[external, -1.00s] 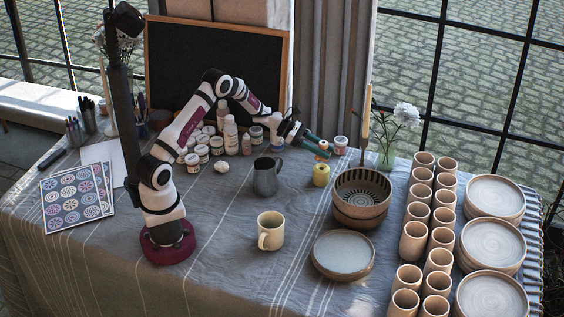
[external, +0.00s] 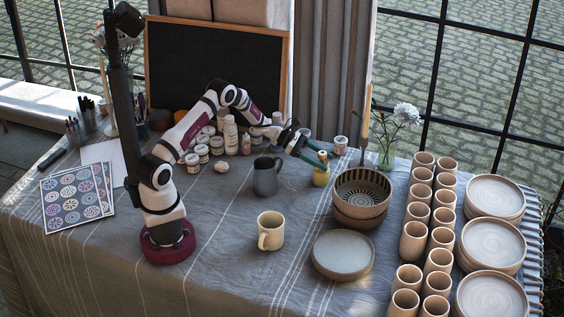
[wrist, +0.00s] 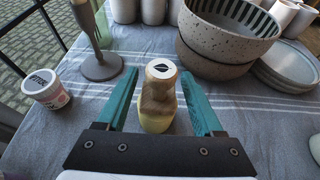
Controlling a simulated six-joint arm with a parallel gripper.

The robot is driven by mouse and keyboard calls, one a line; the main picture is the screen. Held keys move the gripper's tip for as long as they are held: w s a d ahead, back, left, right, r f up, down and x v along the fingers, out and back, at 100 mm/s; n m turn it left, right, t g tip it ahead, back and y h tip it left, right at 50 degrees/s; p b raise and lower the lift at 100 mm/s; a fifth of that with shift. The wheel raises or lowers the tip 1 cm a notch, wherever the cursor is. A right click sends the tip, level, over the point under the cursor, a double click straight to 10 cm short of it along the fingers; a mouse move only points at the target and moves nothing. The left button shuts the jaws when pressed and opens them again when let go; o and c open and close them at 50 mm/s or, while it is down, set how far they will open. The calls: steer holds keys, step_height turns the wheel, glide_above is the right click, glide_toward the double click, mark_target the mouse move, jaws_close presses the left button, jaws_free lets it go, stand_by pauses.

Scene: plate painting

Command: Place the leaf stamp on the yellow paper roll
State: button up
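The leaf stamp (wrist: 160,95) stands upright in the wrist view, a brown wooden piece with a white disc on top showing a black leaf. Directly under it is the yellow paper roll (wrist: 154,125); whether the stamp rests on or in it I cannot tell. In the external view the yellow roll (external: 321,178) stands left of the stacked bowls. My gripper (wrist: 160,74) is open, one teal finger on each side of the stamp, with visible gaps. In the external view my gripper (external: 322,161) is at the top of the roll.
Stacked bowls (external: 362,195) stand close on the right. A candle holder (wrist: 98,62) and a small paint jar (wrist: 46,88) are to the left in the wrist view. A grey jug (external: 265,178) stands left of the roll. The cloth in front is partly clear around a cream mug (external: 270,231).

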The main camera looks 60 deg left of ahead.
steer(key=shift+r, duration=0.15)
steer(key=v, duration=1.2)
steer(key=s+d+r+m+g+y, duration=0.1)
steer(key=s+d+r+m+g, duration=0.4)
steer(key=s+d+m, duration=0.3)
steer(key=s+d+r+m+g+y, duration=0.1)
steer(key=s+d+r+m+g, duration=0.3)
steer(key=s+d+m, duration=0.45)
steer(key=s+a+m+y, duration=0.2)
steer(key=s+m+y, duration=0.2)
steer(key=s+m, duration=0.4)
steer(key=s+a+r+m+y, duration=0.1)
steer(key=s+a+m+y, duration=0.2)
steer(key=s+m+y, duration=0.2)
steer(key=s+m, duration=0.3)
steer(key=s, duration=0.2)
steer(key=shift+s+a+g, duration=0.15)
steer(key=shift+s+g, duration=0.15)
steer(key=shift+g, duration=0.1)
